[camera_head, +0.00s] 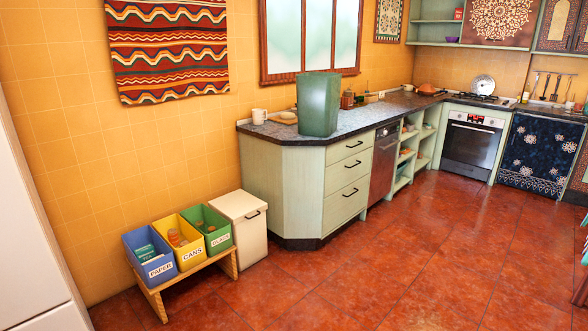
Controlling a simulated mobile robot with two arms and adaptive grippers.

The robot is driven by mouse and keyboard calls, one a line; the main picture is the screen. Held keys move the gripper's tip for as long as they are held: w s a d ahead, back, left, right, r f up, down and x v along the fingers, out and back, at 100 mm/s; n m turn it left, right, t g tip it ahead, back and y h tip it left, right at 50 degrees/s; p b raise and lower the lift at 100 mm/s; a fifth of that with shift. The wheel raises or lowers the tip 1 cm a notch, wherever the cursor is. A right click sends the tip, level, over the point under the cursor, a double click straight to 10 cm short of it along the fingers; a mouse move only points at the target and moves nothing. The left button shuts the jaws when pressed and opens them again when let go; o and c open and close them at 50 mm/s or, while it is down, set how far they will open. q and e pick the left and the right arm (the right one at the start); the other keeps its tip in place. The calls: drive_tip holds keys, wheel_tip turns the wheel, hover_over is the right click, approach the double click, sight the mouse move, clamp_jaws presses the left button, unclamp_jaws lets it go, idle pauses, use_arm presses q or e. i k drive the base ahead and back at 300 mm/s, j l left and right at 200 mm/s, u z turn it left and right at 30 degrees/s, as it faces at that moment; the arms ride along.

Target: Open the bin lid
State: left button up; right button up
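A cream-white bin (249,240) stands on the floor beside the end of the green cabinets. Its flat, pale lid (235,203) appears closed. A dark handle (252,214) is on its front near the top edge. The inside of the bin is hidden. Neither of my grippers shows in the head view.
Blue, yellow and green sorting boxes (151,257) marked PAPER, CANS and GLASS sit on a low wooden stand (157,301) left of the bin. A green container (318,104) stands on the dark counter (268,131). The red tiled floor (330,275) in front is clear.

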sight(239, 205)
drive_tip(key=i+l, duration=0.1)
drive_tip(key=i, duration=0.45)
drive_tip(key=i+l+u, duration=0.15)
drive_tip(key=i, duration=0.35)
drive_tip(key=i+l, duration=0.15)
drive_tip(key=i, duration=0.4)
drive_tip(key=i+l+u, duration=0.15)
drive_tip(key=i, duration=0.4)
